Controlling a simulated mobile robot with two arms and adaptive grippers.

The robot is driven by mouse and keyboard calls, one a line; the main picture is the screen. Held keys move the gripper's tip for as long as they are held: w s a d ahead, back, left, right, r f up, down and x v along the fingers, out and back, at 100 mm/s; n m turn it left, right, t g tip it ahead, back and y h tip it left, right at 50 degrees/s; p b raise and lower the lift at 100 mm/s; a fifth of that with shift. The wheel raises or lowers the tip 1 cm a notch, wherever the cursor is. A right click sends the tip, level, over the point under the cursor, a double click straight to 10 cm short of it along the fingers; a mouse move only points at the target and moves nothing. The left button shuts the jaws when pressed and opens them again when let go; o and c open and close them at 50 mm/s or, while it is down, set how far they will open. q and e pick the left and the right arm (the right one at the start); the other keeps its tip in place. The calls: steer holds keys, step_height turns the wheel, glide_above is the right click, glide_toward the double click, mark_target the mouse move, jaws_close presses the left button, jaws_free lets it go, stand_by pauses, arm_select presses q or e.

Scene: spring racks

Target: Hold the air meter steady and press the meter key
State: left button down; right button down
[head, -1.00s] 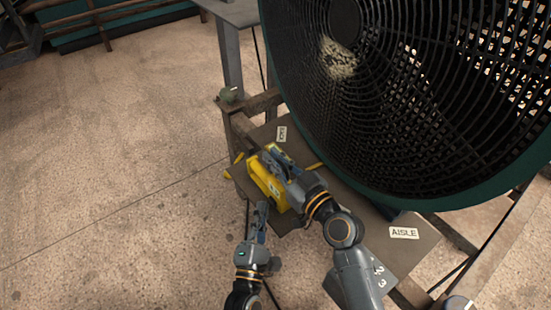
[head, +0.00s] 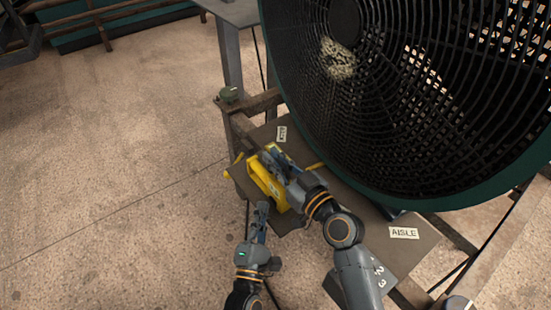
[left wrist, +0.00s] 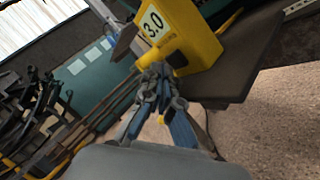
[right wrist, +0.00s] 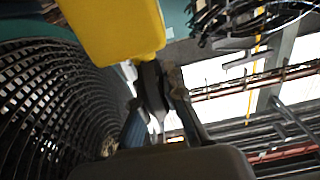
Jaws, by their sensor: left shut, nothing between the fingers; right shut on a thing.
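The yellow air meter (head: 262,182) stands on the dark board under the big fan. It shows in the left wrist view (left wrist: 197,40) with a white "3.0" label, and in the right wrist view (right wrist: 110,28) as a plain yellow block. My right gripper (head: 273,160) is shut on the meter at its upper part. My left gripper (head: 263,208) is shut and empty, just in front of the meter. In the left wrist view its fingertips (left wrist: 162,75) are close by the meter's lower edge; I cannot tell whether they touch. I cannot make out the meter key.
The board (head: 413,252) carries an "AISLE" label (head: 403,233) and other tags. The large round fan (head: 400,100) with its black grille rises close behind and right of the meter. A frame leg (head: 232,70) stands behind. Bare floor (head: 110,180) lies open to the left.

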stand_by(0.4)
arm_select(q)
steer(key=shift+w+d, duration=0.25)
steer(key=shift+d, duration=0.1)
stand_by(0.4)
steer(key=shift+s+a, duration=0.25)
steer(key=shift+a, duration=0.1)
stand_by(0.3)
steer(key=s+a, duration=0.3)
steer(key=a, duration=0.2)
steer(key=shift+s, duration=0.3)
stand_by(0.4)
